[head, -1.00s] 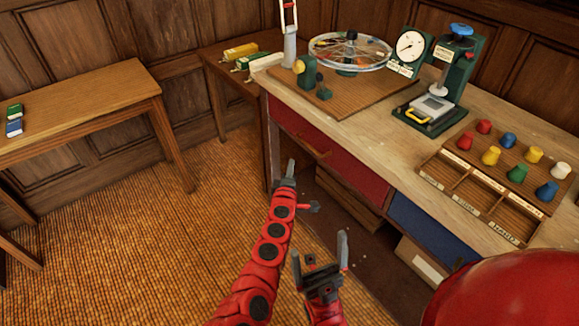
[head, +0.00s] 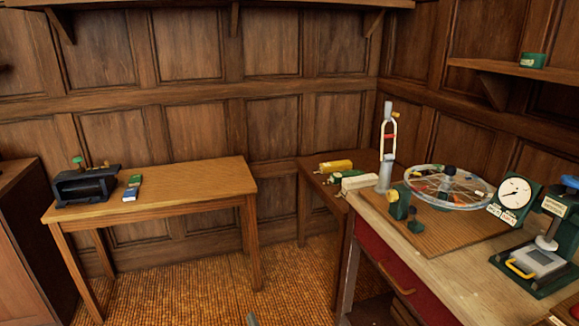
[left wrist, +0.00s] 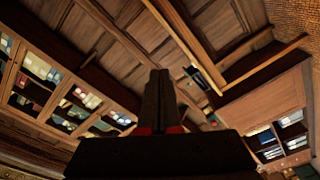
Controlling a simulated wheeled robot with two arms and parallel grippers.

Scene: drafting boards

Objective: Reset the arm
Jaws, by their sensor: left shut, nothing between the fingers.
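My left gripper shows only as a small grey tip (head: 252,319) at the bottom edge of the head view, above the woven floor. In the left wrist view its two dark fingers (left wrist: 159,100) stand side by side, shut with nothing between them. My right gripper is out of view. The rest of both arms is hidden below the head view.
A workbench (head: 440,280) with a spoked wheel (head: 449,187) and dial gauge (head: 514,193) stands at right. A wooden table (head: 190,182) at left bears a dark device (head: 87,186) and small boxes. Floor (head: 215,285) between them is clear.

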